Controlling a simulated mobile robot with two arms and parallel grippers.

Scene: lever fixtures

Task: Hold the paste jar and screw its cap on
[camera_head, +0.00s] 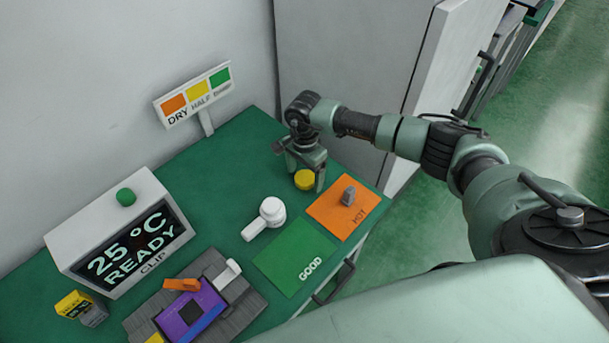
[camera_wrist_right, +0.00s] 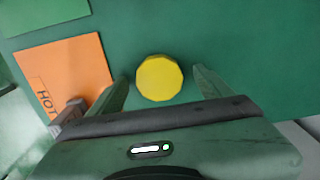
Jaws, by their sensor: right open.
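A yellow many-sided round piece (camera_head: 305,180), which looks like the cap, sits on the green table. It also shows in the right wrist view (camera_wrist_right: 160,78). My right gripper (camera_head: 305,174) points down over it, open, with one finger on either side; the wrist view shows gaps between the fingers and the yellow piece. A white round object with a side arm (camera_head: 270,210) stands to the left and nearer; it may be the paste jar, but I cannot tell. My left gripper is out of view.
An orange HOT mat (camera_head: 328,212) with a small grey block (camera_head: 349,196) lies right of the gripper. A green GOOD mat (camera_head: 290,262), a purple device (camera_head: 190,312), a display box (camera_head: 108,238) and a DRY/HALF/DAMP sign (camera_head: 194,95) share the table. A wall stands behind.

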